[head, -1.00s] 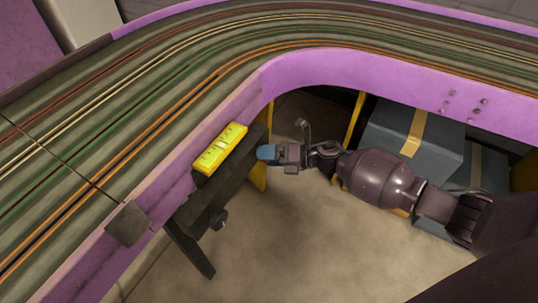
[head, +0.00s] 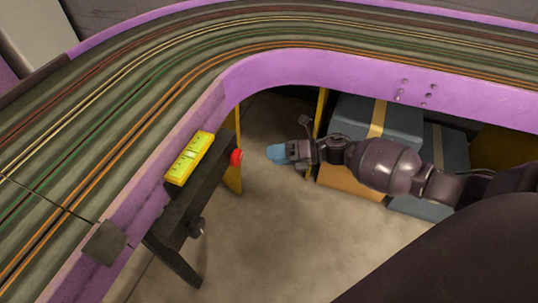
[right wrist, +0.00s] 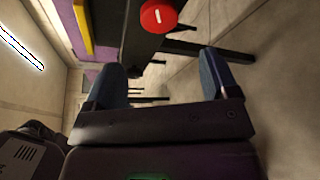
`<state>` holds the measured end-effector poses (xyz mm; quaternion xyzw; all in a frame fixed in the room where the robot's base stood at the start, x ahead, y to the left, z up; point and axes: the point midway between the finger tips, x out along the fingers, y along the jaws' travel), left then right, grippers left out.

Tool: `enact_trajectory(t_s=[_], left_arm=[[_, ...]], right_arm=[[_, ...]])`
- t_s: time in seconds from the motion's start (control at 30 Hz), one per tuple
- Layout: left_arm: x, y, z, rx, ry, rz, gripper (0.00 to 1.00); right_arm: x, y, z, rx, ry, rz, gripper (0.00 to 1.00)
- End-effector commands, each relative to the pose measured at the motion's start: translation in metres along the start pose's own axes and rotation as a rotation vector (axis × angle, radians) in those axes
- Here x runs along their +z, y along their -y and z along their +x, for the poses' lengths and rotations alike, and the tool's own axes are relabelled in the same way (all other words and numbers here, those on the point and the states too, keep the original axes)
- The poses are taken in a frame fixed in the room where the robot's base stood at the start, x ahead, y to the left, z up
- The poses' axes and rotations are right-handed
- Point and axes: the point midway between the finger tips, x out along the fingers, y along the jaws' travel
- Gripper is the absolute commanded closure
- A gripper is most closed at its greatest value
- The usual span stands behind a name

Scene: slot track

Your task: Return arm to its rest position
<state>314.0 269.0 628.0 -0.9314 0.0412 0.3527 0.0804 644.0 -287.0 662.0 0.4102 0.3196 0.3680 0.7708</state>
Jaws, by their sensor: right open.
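My right gripper (head: 276,153) reaches in from the right in the head view, its blue fingertips short of the dark bracket beside the track. In the right wrist view its two blue fingers (right wrist: 162,82) stand wide apart with nothing between them. A red round button (head: 236,157) on the end of the dark bracket (head: 195,205) is apart from the fingertips. The red button also shows at the top of the right wrist view (right wrist: 158,16). My left gripper is in neither view.
A yellow level-like block (head: 189,158) sits on the bracket by the purple track wall (head: 300,68). Grey boxes with tan tape (head: 385,122) stand under the track, close to my right arm. The floor (head: 265,235) below the gripper is clear.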

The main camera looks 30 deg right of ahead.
Motion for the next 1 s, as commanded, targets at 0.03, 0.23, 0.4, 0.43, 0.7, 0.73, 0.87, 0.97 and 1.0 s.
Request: enact_trajectory(t_s=[0.03, 0.23, 0.4, 0.43, 0.7, 0.73, 0.87, 0.97, 1.0], left_arm=[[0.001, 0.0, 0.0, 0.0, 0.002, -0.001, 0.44], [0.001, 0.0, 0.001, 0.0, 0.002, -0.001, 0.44], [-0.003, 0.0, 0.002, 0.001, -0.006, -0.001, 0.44], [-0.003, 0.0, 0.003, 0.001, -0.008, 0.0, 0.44], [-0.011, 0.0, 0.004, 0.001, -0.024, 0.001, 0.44], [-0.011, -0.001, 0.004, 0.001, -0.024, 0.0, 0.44], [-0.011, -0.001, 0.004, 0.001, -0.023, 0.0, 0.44], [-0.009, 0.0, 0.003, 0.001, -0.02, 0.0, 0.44], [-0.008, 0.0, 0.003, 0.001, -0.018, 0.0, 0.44]], right_arm=[[0.0, 0.0, -0.001, 0.0, 0.0, 0.0, 0.2], [0.0, 0.0, -0.001, 0.0, 0.0, 0.0, 0.2], [0.0, 0.0, 0.0, 0.0, 0.0, 0.0, 0.2], [0.0, 0.0, 0.0, 0.0, 0.0, 0.0, 0.2], [-0.029, -0.003, 0.001, 0.012, 0.08, 0.147, 0.2], [-0.038, -0.004, 0.0, 0.014, 0.107, 0.195, 0.2], [-0.078, -0.011, -0.006, 0.021, 0.255, 0.46, 0.2], [-0.106, -0.016, -0.017, 0.019, 0.379, 0.682, 0.2], [-0.117, -0.018, -0.022, 0.018, 0.429, 0.77, 0.2]])
